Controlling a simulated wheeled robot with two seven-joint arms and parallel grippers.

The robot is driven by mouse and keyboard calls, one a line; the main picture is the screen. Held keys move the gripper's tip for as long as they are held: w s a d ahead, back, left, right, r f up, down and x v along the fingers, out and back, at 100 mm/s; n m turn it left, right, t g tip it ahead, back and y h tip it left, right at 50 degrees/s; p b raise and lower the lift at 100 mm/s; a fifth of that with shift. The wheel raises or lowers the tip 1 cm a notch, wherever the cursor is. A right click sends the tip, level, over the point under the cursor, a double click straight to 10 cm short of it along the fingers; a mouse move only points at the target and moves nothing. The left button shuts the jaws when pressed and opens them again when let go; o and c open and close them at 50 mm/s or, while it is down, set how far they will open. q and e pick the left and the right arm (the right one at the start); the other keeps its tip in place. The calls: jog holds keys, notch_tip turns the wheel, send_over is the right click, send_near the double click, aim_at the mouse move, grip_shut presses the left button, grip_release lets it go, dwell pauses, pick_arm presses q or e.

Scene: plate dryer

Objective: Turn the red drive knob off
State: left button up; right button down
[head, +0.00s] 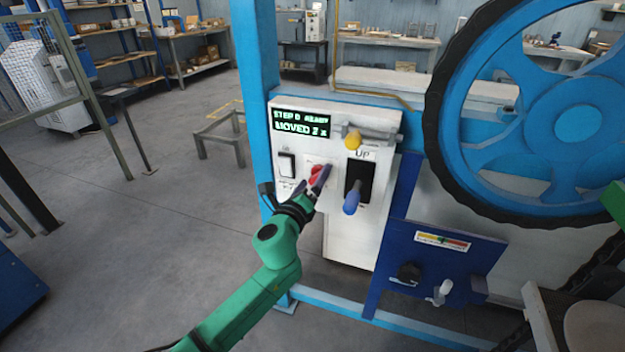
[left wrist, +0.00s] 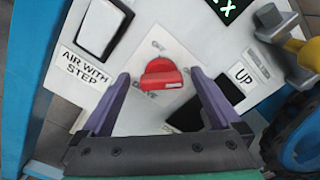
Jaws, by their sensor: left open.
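The red drive knob (head: 317,172) is on the white control panel (head: 345,235), under the lit display and between a rocker switch and a dark lever slot. In the left wrist view the red knob (left wrist: 161,75) shows a light mark on its front edge, with partly readable lettering around it. My left gripper (head: 319,184) is at the panel in front of the knob. In the left wrist view its purple fingers (left wrist: 158,90) stand open, one on each side of the knob, with gaps to it. Whether the fingertips reach past the knob's face cannot be told. My right gripper is not in view.
A blue-handled lever (head: 351,202) and a yellow knob (head: 353,140) are close on the right. A large blue wheel (head: 455,130) stands further right. Open floor lies left.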

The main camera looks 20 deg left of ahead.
pick_arm(q)
jog(key=c, duration=1.4)
jog(key=shift+o, duration=0.2)
jog(key=shift+n, duration=0.5)
jog(key=n, duration=0.2)
jog(key=shift+n, duration=0.4)
jog(key=n+b, duration=0.1)
jog(key=n, duration=0.4)
jog(key=shift+f, duration=0.2)
jog(key=n, duration=0.5)
jog(key=shift+f, duration=0.15)
jog(key=n, duration=0.4)
jog(key=shift+f+p, duration=0.15)
jog(key=shift+p, duration=0.2)
jog(key=o, duration=1.4)
jog(key=shift+c, duration=0.2)
